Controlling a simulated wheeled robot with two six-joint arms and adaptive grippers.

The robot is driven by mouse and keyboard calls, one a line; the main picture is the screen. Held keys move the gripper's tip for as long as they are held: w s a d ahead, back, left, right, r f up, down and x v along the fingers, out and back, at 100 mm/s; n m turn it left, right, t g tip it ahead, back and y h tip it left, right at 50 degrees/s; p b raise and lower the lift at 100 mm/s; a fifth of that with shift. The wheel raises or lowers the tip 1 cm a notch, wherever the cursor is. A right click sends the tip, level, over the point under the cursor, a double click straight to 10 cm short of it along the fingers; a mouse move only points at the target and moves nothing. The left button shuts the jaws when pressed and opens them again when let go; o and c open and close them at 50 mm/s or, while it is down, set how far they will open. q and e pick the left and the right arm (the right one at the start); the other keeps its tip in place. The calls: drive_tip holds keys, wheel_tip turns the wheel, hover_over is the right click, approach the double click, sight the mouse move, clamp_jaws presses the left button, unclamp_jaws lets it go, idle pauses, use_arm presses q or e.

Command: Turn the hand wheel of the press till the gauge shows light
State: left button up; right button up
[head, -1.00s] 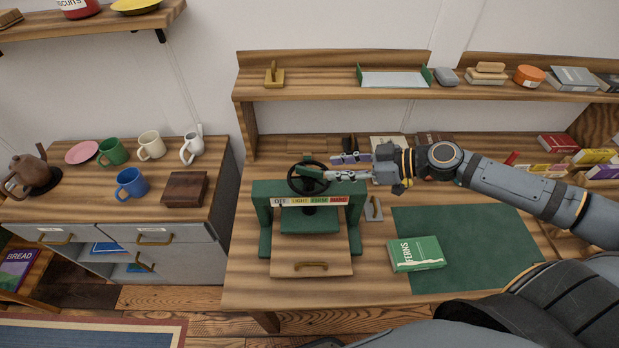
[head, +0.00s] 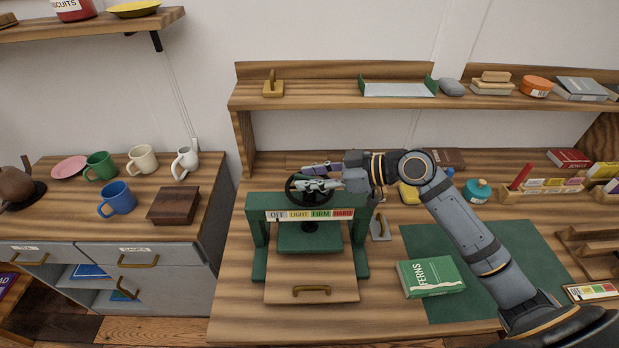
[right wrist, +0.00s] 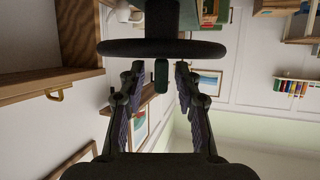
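The green press (head: 259,240) stands on the wooden bench, with a dark hand wheel (head: 291,194) on top. Its gauge strip (head: 310,214) reads OFF, LIGHT, FIRM, HARD from left to right. A small dark mark seems to sit by OFF, but it is too small to be sure. My right gripper (head: 318,178) reaches over the wheel from the right. In the right wrist view my right gripper (right wrist: 158,82) is open, with the wheel's green knob (right wrist: 161,75) between its fingers and gaps on both sides. The wheel rim (right wrist: 125,47) lies just beyond. My left gripper is out of view.
A green book (head: 432,277) lies on a green mat (head: 460,306) to the press's right. A metal tool (head: 381,228) lies close beside the press. A shelf (head: 330,102) runs behind. Mugs (head: 117,199) and a dark wooden box (head: 174,205) stand on the left cabinet.

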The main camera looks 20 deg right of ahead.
drive_tip(key=shift+w+a+f, duration=0.1)
drive_tip(key=shift+a, duration=0.1)
drive_tip(key=shift+c, duration=0.3)
clamp_jaws()
drive_tip(key=m+t+h+p, duration=0.2)
drive_tip(key=m, duration=0.1)
drive_tip(key=shift+r+t, duration=0.2)
drive_tip(key=shift+t, duration=0.2)
drive_tip(key=shift+f+m+t+h+p, duration=0.1)
drive_tip(key=shift+m+t+h+p, duration=0.15)
drive_tip(key=shift+m+t+h, duration=0.7)
drive_tip(key=shift+f+m+t+h+p, duration=0.1)
drive_tip(key=shift+m+t+h+p, duration=0.2)
drive_tip(key=shift+m+h, duration=1.1)
drive_tip(key=shift+h, duration=0.35)
